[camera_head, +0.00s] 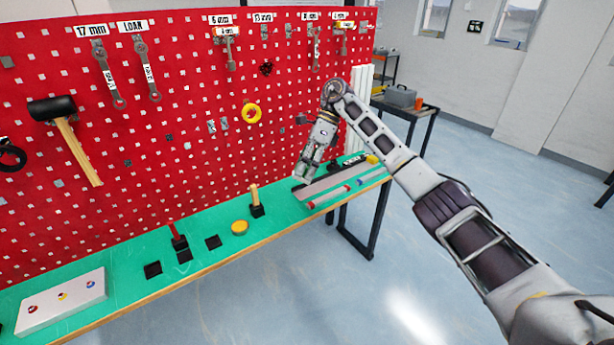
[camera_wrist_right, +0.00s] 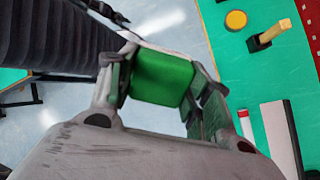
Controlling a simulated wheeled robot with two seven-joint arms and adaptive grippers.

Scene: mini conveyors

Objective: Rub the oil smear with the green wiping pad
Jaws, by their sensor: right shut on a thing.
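The green wiping pad (camera_wrist_right: 163,77) is between the two fingers of my right gripper in the right wrist view. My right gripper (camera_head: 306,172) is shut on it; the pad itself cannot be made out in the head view. In the head view the gripper points down near the right part of the green bench top, beside a long grey strip (camera_head: 334,180). That strip, with a dark band along it, also shows at the lower right of the wrist view (camera_wrist_right: 273,133). I cannot make out an oil smear in either view. My left gripper is not in view.
The green bench (camera_head: 210,262) holds a yellow disc (camera_head: 239,227), a wooden-handled tool in a black block (camera_head: 256,200), a red-handled one (camera_head: 177,236) and a white button box (camera_head: 62,300). A red pegboard (camera_head: 190,90) with hanging wrenches stands close behind. Open floor lies in front.

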